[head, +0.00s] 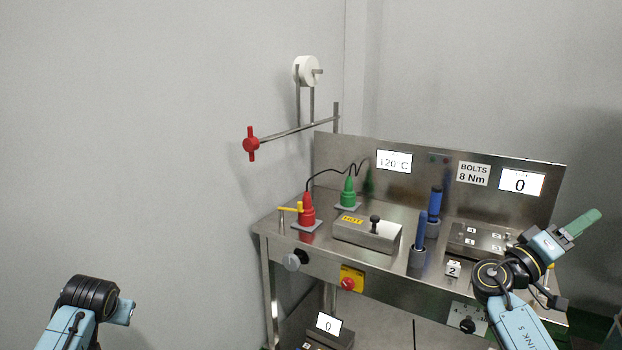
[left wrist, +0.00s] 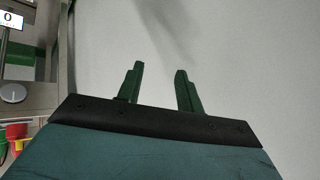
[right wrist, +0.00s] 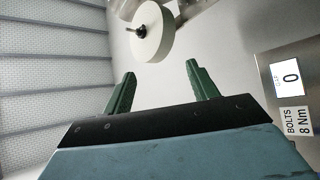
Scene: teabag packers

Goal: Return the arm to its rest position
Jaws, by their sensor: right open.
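My right arm comes in at the lower right of the head view. Its gripper (head: 582,222) has green fingers and points up and right, beyond the right end of the steel bench (head: 290,232). In the right wrist view the right gripper (right wrist: 160,90) is open, with nothing between its fingers. My left arm shows at the lower left of the head view, with its gripper out of sight there. In the left wrist view the left gripper (left wrist: 158,88) has its two green fingers apart and empty, facing a bare grey wall.
A rod with a red handle (head: 251,144) sticks out left. A white roll (head: 306,70) stands above. The left side is clear.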

